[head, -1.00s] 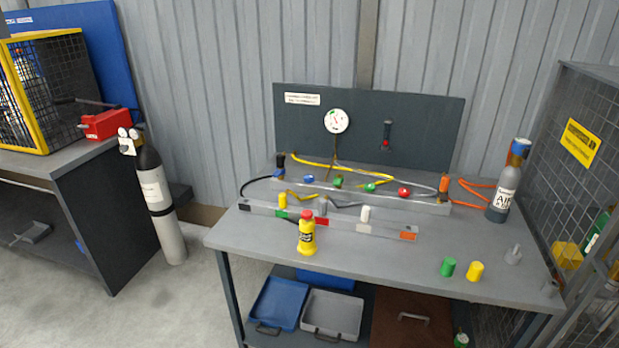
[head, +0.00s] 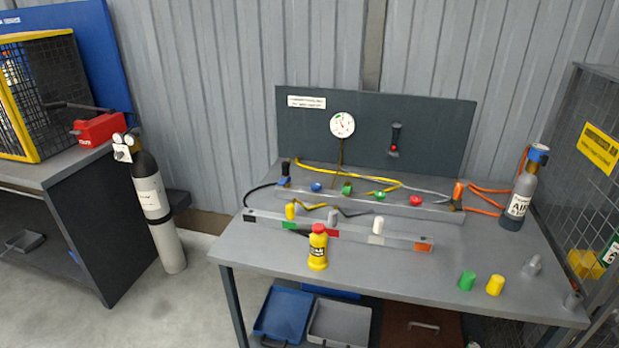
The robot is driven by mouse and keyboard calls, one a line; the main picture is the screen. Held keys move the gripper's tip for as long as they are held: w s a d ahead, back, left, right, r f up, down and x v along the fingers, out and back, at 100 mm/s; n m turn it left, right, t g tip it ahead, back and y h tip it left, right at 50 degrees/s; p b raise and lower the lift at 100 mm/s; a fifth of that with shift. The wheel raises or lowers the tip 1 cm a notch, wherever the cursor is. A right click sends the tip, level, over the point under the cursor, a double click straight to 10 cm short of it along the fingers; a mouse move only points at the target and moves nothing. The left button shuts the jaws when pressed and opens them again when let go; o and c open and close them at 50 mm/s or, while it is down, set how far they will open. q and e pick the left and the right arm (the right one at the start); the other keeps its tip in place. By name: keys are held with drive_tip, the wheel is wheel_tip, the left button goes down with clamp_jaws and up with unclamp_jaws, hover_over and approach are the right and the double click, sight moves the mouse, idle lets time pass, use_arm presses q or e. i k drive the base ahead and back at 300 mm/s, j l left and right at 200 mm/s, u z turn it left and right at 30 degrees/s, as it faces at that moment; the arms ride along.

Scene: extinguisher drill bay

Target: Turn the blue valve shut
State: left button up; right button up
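The blue valve (head: 316,187) is a small round blue knob on the grey manifold bar (head: 408,206) at the back of the workbench. It is at the left of the row, with a green knob (head: 347,189), another green knob (head: 379,195) and a red knob (head: 415,199) to its right. The view is too small to tell how far the blue valve is turned. A second blue part (head: 284,182) sits at the bar's left end beside a black fitting. Neither of my grippers is in view.
A yellow bottle (head: 318,248) with a red cap stands at the bench's front. A labelled rail (head: 350,231) with coloured caps lies before the manifold. A grey air cylinder (head: 518,196) stands at right, near loose green (head: 467,281) and yellow caps (head: 495,285). Bare bench (head: 400,269) lies between.

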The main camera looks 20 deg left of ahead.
sight(315, 187)
drive_tip(key=i+j, duration=0.15)
drive_tip(key=j, duration=0.15)
drive_tip(key=i+j, duration=0.1)
drive_tip(key=j, duration=0.2)
drive_tip(key=i+j, duration=0.15)
drive_tip(key=j, duration=0.15)
drive_tip(key=i+j, duration=0.1)
drive_tip(key=j, duration=0.5)
drive_tip(key=i+j, duration=0.1)
drive_tip(key=j, duration=0.5)
drive_tip(key=i+j+z, duration=0.1)
drive_tip(key=j, duration=0.55)
drive_tip(key=i+j, duration=0.1)
drive_tip(key=j, duration=0.2)
drive_tip(key=i+j, duration=0.15)
drive_tip(key=j, duration=0.15)
drive_tip(key=i+j, duration=0.1)
drive_tip(key=j, duration=0.15)
